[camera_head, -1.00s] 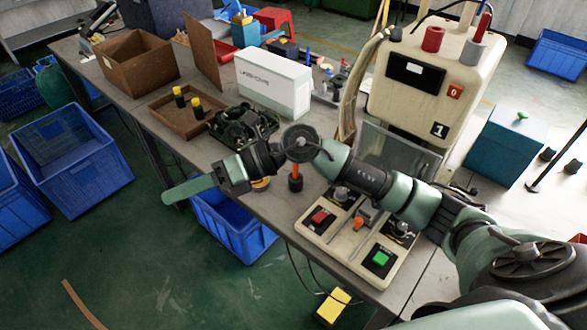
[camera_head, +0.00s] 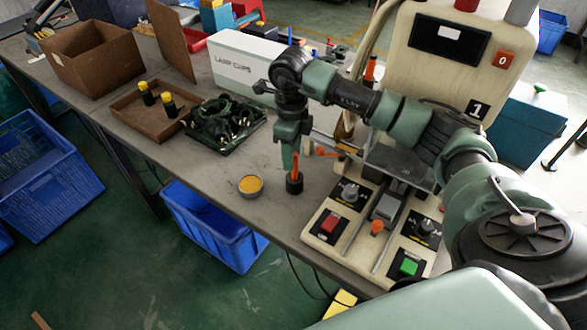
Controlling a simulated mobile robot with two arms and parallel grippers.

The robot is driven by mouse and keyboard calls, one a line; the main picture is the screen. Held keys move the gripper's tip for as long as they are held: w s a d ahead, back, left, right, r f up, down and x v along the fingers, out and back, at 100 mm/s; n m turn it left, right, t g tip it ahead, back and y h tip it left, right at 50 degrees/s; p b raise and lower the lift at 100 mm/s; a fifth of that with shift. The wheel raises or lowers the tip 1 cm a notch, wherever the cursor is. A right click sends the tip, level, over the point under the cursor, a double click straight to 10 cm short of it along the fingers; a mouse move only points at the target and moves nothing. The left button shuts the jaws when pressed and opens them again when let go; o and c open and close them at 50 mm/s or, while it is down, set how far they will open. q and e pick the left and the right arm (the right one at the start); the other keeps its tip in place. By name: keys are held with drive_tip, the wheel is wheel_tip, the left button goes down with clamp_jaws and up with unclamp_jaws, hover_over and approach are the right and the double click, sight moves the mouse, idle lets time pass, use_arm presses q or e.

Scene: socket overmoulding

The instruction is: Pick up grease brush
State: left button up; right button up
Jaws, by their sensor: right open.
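The grease brush (camera_head: 296,165), with an orange handle, stands upright in a small black cup (camera_head: 294,186) near the front edge of the workbench. My right gripper (camera_head: 288,158) points down, open, with its green finger right beside the brush handle, on its left. I cannot tell whether the handle is between the fingers or whether they touch it. A round tin of yellow grease (camera_head: 251,185) sits on the bench left of the cup. My left gripper is not in view.
A control box (camera_head: 327,250) with red and green buttons stands right of the brush, below a large machine (camera_head: 440,75). A green tray of dark parts (camera_head: 222,128), a brown tray (camera_head: 137,122) and a white box (camera_head: 230,62) lie beyond. The bench around the tin is clear.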

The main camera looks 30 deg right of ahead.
sight(295, 164)
drive_tip(key=f, duration=0.2)
drive_tip(key=d+f+p, duration=0.1)
drive_tip(key=f, duration=0.1)
drive_tip(key=shift+f, duration=0.45)
drive_tip(key=shift+a, duration=0.1)
clamp_jaws()
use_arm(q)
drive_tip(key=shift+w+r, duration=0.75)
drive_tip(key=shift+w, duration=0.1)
use_arm(e)
drive_tip(key=shift+r, duration=0.15)
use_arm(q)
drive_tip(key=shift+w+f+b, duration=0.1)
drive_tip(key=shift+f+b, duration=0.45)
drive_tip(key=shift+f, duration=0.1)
use_arm(e)
wheel_tip(295, 164, up, 20)
